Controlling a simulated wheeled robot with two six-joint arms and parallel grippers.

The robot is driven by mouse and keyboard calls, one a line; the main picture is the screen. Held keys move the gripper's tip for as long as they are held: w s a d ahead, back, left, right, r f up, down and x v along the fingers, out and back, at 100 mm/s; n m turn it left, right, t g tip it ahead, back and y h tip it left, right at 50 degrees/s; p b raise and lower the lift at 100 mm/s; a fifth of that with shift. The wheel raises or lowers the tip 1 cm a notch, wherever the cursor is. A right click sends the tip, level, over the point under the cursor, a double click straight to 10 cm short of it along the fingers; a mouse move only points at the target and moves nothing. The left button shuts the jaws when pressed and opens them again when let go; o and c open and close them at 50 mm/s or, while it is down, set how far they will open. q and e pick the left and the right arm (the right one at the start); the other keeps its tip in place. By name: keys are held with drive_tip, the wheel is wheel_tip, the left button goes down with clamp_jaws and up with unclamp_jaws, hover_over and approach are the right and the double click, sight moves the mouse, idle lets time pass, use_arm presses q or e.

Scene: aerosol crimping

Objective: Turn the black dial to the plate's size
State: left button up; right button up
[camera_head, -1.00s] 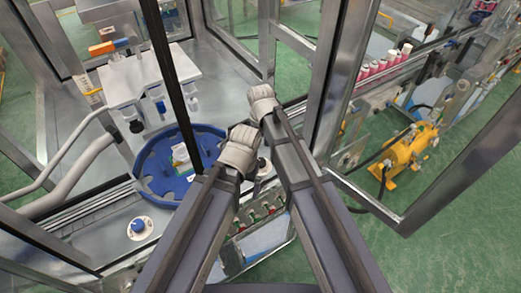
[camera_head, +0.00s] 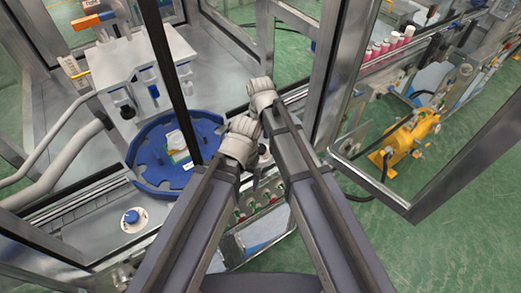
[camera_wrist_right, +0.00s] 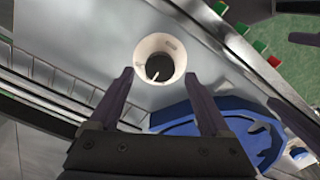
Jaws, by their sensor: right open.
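The black dial (camera_wrist_right: 159,67) sits inside a pale round ring in the right wrist view, with a short white pointer mark on it. Marks on the ring are too small to read. My right gripper (camera_wrist_right: 158,76) is open and empty, its two dark fingers on either side of the dial's lower part in the picture, seemingly apart from it. A blue round plate with notches (camera_head: 142,179) lies on the machine bed, and a small white and green item stands on it. Its edge also shows in the right wrist view (camera_wrist_right: 185,122).
A blue knob on a white base (camera_head: 131,216) is on the bed at the left. A white box-like unit (camera_head: 140,65) stands behind the plate. Metal frame posts (camera_head: 345,70) rise close to my arms. A yellow machine (camera_head: 410,143) is at the right on green floor.

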sight(261, 149)
use_arm(q)
wheel_tip(261, 149, down, 3)
drive_tip(key=shift+r+b, duration=0.15)
drive_tip(key=shift+b, duration=0.65)
use_arm(e)
wheel_tip(261, 149, down, 3)
drive_tip(key=shift+r, duration=0.15)
drive_tip(key=shift+r, duration=0.1)
clamp_jaws()
